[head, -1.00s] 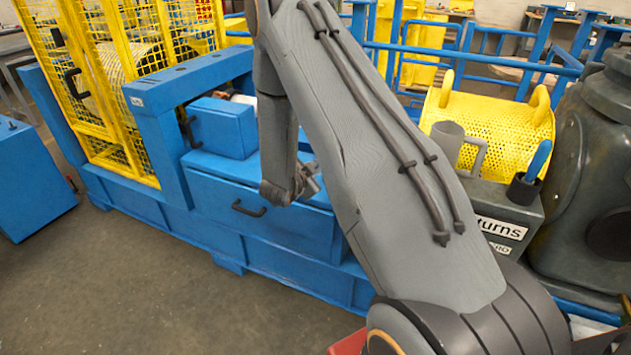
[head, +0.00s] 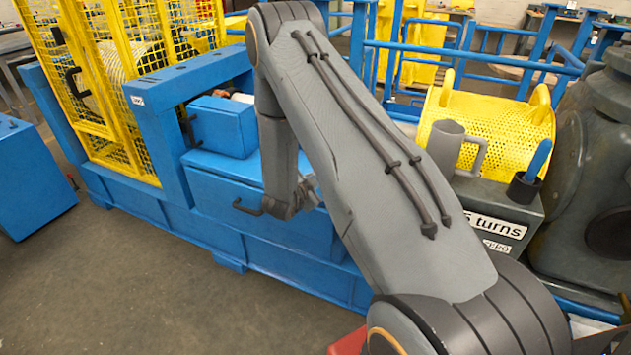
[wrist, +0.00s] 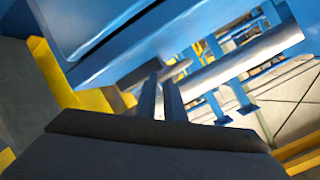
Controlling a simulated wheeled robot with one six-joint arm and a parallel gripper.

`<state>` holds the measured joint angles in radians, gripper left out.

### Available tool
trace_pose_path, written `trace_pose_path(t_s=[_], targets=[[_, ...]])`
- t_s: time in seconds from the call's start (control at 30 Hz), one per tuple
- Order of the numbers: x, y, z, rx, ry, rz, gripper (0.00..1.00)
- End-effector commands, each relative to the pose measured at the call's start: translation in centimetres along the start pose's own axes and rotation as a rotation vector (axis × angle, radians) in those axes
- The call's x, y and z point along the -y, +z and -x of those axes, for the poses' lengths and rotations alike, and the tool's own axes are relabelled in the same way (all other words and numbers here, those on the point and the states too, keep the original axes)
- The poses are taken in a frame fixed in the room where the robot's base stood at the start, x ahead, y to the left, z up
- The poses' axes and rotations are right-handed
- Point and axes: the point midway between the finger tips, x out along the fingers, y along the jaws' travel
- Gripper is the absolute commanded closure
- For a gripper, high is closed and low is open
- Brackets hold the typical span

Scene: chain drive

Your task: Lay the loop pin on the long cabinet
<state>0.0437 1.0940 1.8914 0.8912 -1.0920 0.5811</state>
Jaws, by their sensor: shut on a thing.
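My gripper (head: 309,188) hangs before the blue machine in the head view, close to a long blue cabinet (head: 225,180) with a dark bar handle (head: 245,207). I take this to be the long cabinet. In the wrist view the two narrow fingers of my gripper (wrist: 160,82) stand close together. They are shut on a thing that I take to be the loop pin. Its shape cannot be made out clearly; it is small and dark against the background. My arm hides the right part of the cabinet.
A smaller blue box (head: 222,126) sits on the cabinet's back part. A yellow mesh guard (head: 120,90) rises at left. At right are a grey mug-like vessel (head: 445,145), a yellow perforated drum (head: 490,125) and a grey box with lettering (head: 500,215). The floor at front left is clear.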

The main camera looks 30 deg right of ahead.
Motion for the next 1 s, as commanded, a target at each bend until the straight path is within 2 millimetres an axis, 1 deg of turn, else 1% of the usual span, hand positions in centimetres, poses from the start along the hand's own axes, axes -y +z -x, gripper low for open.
trace_pose_path(t_s=[0.23, 0.27, 0.3, 0.37, 0.67, 0.83, 0.87, 1.0], targets=[[-0.2, 0.3, -0.2, -0.001, -0.001, 0.000, 1.00], [-0.3, 0.3, -0.2, 0.000, 0.000, 0.000, 0.88], [-0.3, 0.3, -0.2, 0.000, 0.000, 0.000, 0.81], [-0.3, 0.3, -0.2, 0.000, 0.000, 0.000, 0.72], [-0.2, 0.2, -0.1, 0.000, 0.000, 0.000, 0.72], [0.6, -0.7, 0.4, -0.001, -0.001, -0.002, 0.72], [0.7, -0.8, 0.7, 0.000, -0.001, -0.001, 0.72], [0.6, -0.4, 3.5, 0.002, -0.002, 0.001, 0.72]])
